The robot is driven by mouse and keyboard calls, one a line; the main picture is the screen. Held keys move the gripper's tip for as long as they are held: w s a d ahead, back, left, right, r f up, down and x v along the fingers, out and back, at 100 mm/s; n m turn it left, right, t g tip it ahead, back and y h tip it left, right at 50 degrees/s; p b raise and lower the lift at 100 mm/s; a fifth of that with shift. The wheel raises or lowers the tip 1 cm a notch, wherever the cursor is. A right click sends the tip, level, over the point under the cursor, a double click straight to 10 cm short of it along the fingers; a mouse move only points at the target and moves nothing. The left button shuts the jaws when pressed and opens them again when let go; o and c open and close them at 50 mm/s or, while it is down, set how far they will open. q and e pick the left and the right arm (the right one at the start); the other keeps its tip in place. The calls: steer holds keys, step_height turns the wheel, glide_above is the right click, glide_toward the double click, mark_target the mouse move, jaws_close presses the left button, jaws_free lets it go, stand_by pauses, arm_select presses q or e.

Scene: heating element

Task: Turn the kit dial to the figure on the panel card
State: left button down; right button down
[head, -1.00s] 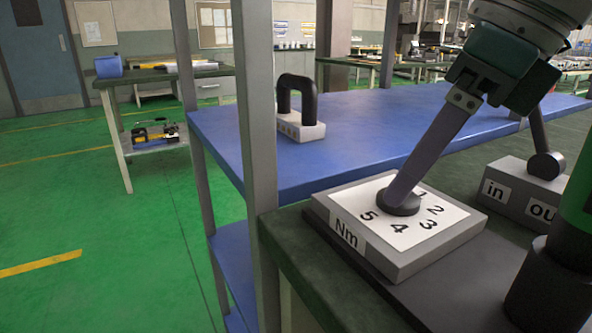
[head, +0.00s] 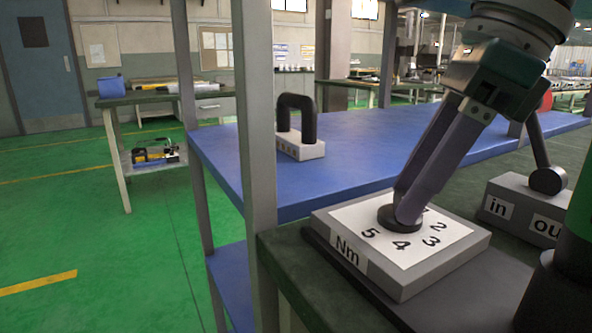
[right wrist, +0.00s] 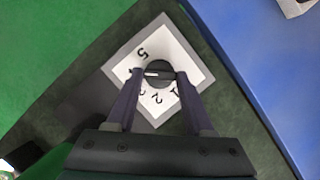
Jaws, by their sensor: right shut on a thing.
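The kit dial (head: 399,219) is a round black knob on a grey box with a white face (head: 440,257). The face carries the figures 1 to 5, and a label reads "Nm". My right gripper (head: 404,212) comes down from above, its fingers shut on the knob's sides. In the right wrist view the knob (right wrist: 158,74) sits between the fingertips (right wrist: 159,77). Its white mark lies roughly level and reaches toward the left, where a finger partly covers the figures. I cannot tell exactly which figure it meets. No panel card with a figure is clear. My left gripper is out of view.
A grey box (head: 522,208) labelled "in" and "ou…" with a black lever stands to the right. A black handle on a white block (head: 299,145) sits on the blue bench (head: 355,140). A grey post (head: 254,120) rises at the dark table's left corner.

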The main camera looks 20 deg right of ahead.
steer(key=shift+c, duration=1.4)
jaws_free()
steer(key=p+v, duration=0.5)
steer(key=v, duration=0.5)
